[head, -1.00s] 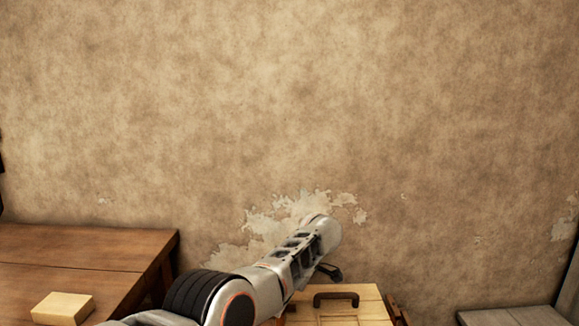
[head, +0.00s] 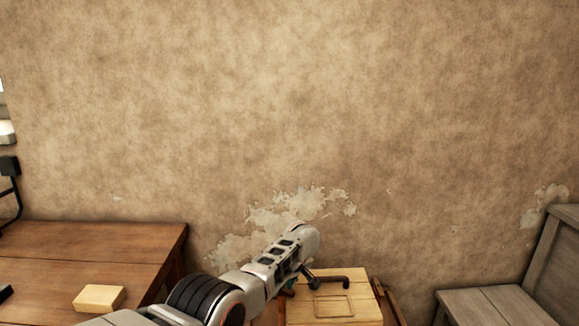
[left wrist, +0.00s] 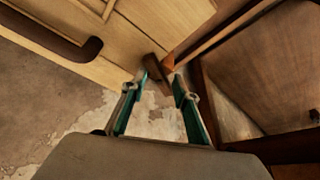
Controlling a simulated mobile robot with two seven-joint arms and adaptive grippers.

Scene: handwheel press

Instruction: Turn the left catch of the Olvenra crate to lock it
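The light wooden crate (head: 362,312) stands below the wall in the head view, with a dark handle (head: 334,279) on its lid. My left gripper (head: 290,284) is at the crate's left side there, mostly hidden behind my own arm. In the left wrist view my left gripper (left wrist: 164,79) is open, its two teal-padded fingers apart. A dark brown catch (left wrist: 155,68) at the crate's edge (left wrist: 125,42) lies between or just beyond the fingertips. I cannot tell whether they touch it. My right gripper is in neither view.
A brown wooden table (head: 90,250) with a pale block (head: 99,298) stands at the left. A grey wooden bench (head: 490,305) stands at the right. A brown wooden panel (left wrist: 250,65) lies close to the right of the gripper in the left wrist view.

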